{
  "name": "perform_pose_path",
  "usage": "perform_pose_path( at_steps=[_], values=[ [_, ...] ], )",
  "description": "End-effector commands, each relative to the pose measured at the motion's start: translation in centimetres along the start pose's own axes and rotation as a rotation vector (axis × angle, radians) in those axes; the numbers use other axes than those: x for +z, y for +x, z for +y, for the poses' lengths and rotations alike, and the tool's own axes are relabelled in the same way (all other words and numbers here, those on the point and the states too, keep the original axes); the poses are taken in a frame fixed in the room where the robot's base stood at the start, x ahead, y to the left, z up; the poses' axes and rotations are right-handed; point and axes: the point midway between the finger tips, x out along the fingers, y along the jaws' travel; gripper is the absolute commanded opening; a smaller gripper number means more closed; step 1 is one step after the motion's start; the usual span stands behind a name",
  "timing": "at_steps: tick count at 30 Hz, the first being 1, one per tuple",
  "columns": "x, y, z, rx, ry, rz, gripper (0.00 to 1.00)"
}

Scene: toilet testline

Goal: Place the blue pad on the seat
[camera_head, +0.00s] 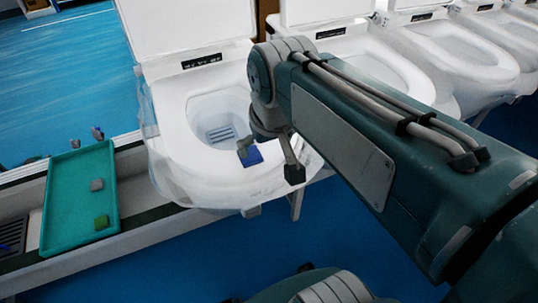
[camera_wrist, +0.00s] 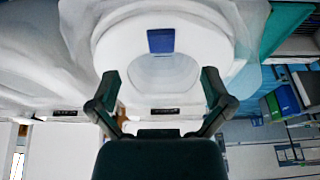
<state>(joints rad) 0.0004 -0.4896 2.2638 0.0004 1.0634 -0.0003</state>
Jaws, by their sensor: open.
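The blue pad (camera_head: 252,157) lies on the front part of the white toilet seat (camera_head: 205,185), near the inner edge of the opening. It also shows in the wrist view (camera_wrist: 161,41), flat on the seat rim (camera_wrist: 115,40) and clear of both fingers. My gripper (camera_head: 269,161) is over the front of the seat, with one finger overlapping the pad's edge in the head view. In the wrist view my gripper (camera_wrist: 160,82) has its fingers spread wide with nothing between them. Whether a finger touches the seat cannot be told.
A green tray (camera_head: 66,205) with a grey block (camera_head: 96,185) and a green block (camera_head: 101,222) lies on the line's ledge at left. Several more toilets stand in a row at right, behind my arm. The raised lid (camera_head: 185,25) stands behind the seat. Blue floor is open at front.

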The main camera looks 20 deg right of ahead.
Motion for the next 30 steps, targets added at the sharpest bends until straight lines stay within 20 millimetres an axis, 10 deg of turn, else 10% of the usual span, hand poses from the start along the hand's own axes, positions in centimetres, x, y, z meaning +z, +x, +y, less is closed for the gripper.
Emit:
perform_pose_path(
  at_steps=[9,27,30],
  values=[
    [5.2,0.8,0.0,0.0,0.0,0.182,1.0],
    [5.4,0.8,0.0,0.0,0.0,0.188,1.0],
    [5.4,0.8,0.0,0.0,0.0,0.188,0.6]
  ],
)
